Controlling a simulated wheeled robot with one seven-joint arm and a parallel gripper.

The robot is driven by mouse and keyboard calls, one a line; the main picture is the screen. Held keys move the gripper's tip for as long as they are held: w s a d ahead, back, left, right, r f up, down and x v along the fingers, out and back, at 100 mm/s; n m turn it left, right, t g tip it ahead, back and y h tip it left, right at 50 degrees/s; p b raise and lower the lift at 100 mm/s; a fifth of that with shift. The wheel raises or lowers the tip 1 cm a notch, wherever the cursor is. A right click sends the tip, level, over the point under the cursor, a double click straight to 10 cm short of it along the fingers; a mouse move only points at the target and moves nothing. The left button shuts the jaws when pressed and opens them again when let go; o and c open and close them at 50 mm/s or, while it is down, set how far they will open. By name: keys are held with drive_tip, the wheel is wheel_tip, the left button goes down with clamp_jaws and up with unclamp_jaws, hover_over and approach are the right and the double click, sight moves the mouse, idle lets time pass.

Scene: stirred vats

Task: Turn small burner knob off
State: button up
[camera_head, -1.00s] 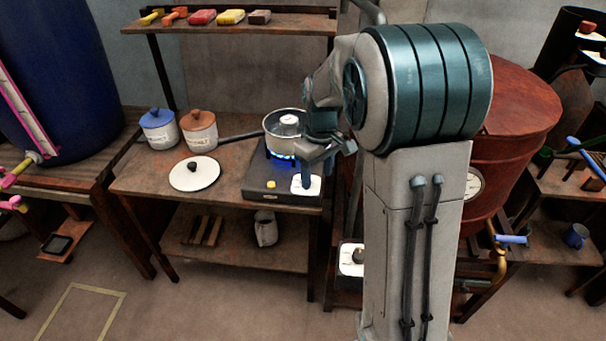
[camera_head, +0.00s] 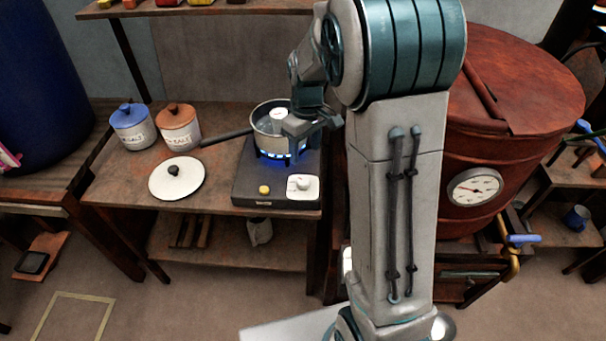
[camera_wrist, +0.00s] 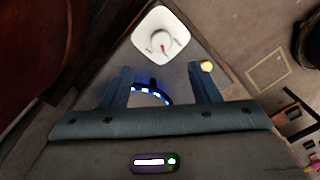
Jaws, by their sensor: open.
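The small burner (camera_head: 240,188) is a dark box on the wooden table, with blue flames lit under a metal pot (camera_head: 267,118). Its knob (camera_head: 304,183) is round and white on a white plate at the burner's front right. In the wrist view the knob (camera_wrist: 160,42) shows a red mark and lies beyond the fingertips. My gripper (camera_head: 310,130) is above the burner, beside the pot's right side, and covers part of the pot. In the wrist view my gripper (camera_wrist: 160,82) is open and empty, with blue flames between its fingers. It is apart from the knob.
A yellow button (camera_head: 264,189) is left of the knob. A pot lid (camera_head: 177,179) and two jars, blue-lidded (camera_head: 132,128) and orange-lidded (camera_head: 178,127), stand to the left. A large red vat (camera_head: 500,130) with a gauge is close on the right.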

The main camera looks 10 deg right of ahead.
sight(304, 180)
drive_tip(key=f, duration=1.1)
drive_tip(key=shift+s+a+f, duration=0.15)
drive_tip(key=shift+a+f, duration=0.05)
drive_tip(key=shift+f, duration=0.05)
drive_tip(key=c, duration=1)
